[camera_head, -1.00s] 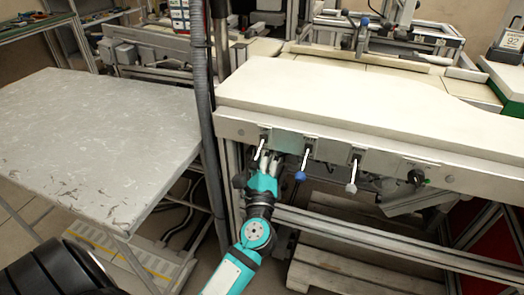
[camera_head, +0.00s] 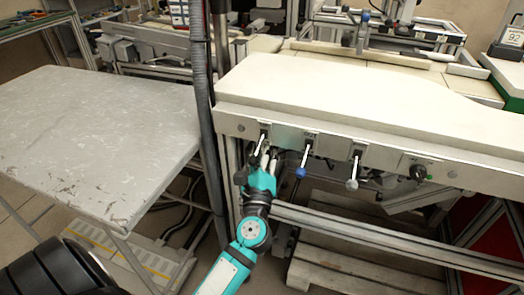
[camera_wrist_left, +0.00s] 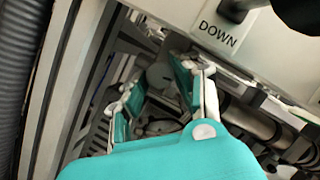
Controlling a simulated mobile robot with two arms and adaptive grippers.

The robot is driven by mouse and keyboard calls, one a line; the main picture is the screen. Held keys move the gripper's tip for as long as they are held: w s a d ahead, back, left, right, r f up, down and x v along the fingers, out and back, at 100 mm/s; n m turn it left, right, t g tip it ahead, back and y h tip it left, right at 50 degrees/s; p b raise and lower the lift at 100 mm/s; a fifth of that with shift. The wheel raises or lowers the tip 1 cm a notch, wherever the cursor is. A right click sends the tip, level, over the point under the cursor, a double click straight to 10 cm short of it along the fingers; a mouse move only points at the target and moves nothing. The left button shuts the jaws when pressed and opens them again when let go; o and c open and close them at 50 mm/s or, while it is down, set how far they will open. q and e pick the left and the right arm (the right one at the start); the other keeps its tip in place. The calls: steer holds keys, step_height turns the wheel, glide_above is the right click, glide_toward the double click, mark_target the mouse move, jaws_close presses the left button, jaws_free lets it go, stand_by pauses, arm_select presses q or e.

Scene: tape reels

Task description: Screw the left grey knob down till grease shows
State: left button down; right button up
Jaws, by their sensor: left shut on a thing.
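The left lever (camera_head: 262,143) is a thin white rod that comes down from a slot in the front rail of the bench. Its grey knob (camera_wrist_left: 160,76) shows between my fingers in the left wrist view and is hidden by them in the head view. My left gripper (camera_head: 264,164) is below the rail and shut on this knob. In the left wrist view one finger of my left gripper (camera_wrist_left: 160,92) is on each side of the knob. No grease can be made out. My right gripper is not in view.
To the right hang a lever with a blue knob (camera_head: 300,173) and one with a grey knob (camera_head: 352,184). A black rotary knob (camera_head: 418,172) sits further right. A DOWN label (camera_wrist_left: 219,34) is above the gripper. A grey table (camera_head: 90,140) stands left, beside a vertical hose (camera_head: 201,75).

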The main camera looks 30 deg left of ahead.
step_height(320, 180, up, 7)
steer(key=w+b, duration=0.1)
steer(key=b, duration=0.1)
arm_select(q)
steer(key=shift+s+a+m+t+h+p, duration=0.2)
steer(key=shift+m+h+p, duration=0.6)
steer(key=shift+m+h, duration=2.65)
steer(key=shift+w+a+m+t+h+p, duration=0.15)
steer(key=shift+m+t+h+p, duration=0.45)
steer(key=shift+m, duration=5.4)
steer(key=shift+s+a+m+h+p, duration=0.15)
steer(key=shift+m+h+p, duration=0.85)
steer(key=shift+m+h, duration=2.55)
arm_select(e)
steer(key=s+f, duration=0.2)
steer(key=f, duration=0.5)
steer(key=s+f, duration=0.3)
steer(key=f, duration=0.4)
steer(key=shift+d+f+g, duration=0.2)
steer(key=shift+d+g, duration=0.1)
arm_select(q)
steer(key=shift+m+y, duration=1.2)
steer(key=c, duration=1.3)
jaws_free()
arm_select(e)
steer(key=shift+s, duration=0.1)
arm_select(q)
steer(key=v, duration=1.2)
